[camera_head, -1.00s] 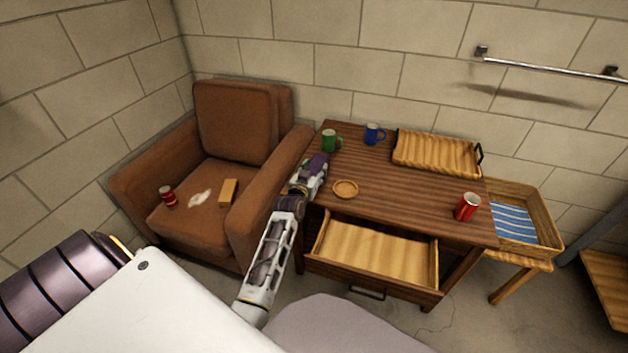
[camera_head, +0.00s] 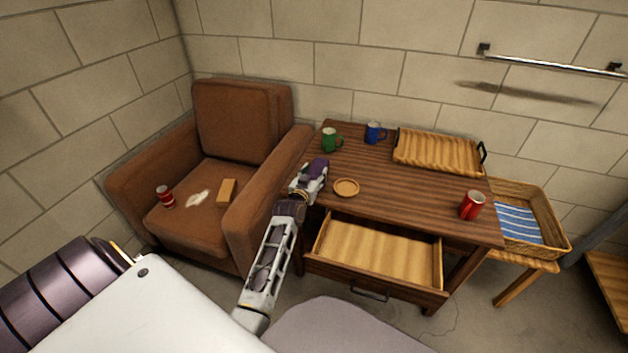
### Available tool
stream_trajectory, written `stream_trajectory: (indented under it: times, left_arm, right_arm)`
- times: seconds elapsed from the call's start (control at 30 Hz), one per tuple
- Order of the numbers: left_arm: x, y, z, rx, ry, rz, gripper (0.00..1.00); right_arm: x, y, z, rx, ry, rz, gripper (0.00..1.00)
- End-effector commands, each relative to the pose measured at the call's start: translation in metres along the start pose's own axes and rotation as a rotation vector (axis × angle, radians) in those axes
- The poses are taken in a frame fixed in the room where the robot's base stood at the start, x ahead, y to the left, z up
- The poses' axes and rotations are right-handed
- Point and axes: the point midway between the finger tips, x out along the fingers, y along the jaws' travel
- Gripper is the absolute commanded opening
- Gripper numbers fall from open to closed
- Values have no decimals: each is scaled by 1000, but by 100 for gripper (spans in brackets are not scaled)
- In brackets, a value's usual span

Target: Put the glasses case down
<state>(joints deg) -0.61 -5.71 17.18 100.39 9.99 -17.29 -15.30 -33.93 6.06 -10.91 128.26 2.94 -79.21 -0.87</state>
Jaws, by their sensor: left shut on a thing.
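My left gripper (camera_head: 316,170) is over the left edge of the wooden table (camera_head: 400,184), beside the small round dish and in front of the green mug. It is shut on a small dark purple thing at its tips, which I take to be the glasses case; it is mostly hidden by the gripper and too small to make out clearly. I cannot tell whether the case touches the tabletop. My right gripper is not in view.
On the table are a green mug (camera_head: 329,140), blue mug (camera_head: 374,132), round dish (camera_head: 345,187), wicker tray (camera_head: 438,150) and red mug (camera_head: 471,206). The drawer (camera_head: 375,250) is open and empty. The armchair (camera_head: 180,217) stands left. The table's middle is clear.

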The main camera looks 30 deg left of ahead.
Motion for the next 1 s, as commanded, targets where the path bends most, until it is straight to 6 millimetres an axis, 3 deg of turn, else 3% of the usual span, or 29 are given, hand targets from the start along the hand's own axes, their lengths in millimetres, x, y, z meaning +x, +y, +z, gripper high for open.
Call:
stream_trajectory:
  times: [0.2,0.77,0.8,1.0]
  left_arm:
    - [1,0,6,0,0,0,27]
    - [2,0,11,1,0,0,27]
    - [2,0,12,1,0,0,53]
    - [2,0,12,1,0,0,75]
  right_arm:
    - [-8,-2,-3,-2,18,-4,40]
    - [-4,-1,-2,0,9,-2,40]
    - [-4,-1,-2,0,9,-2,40]
    - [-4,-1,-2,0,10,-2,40]
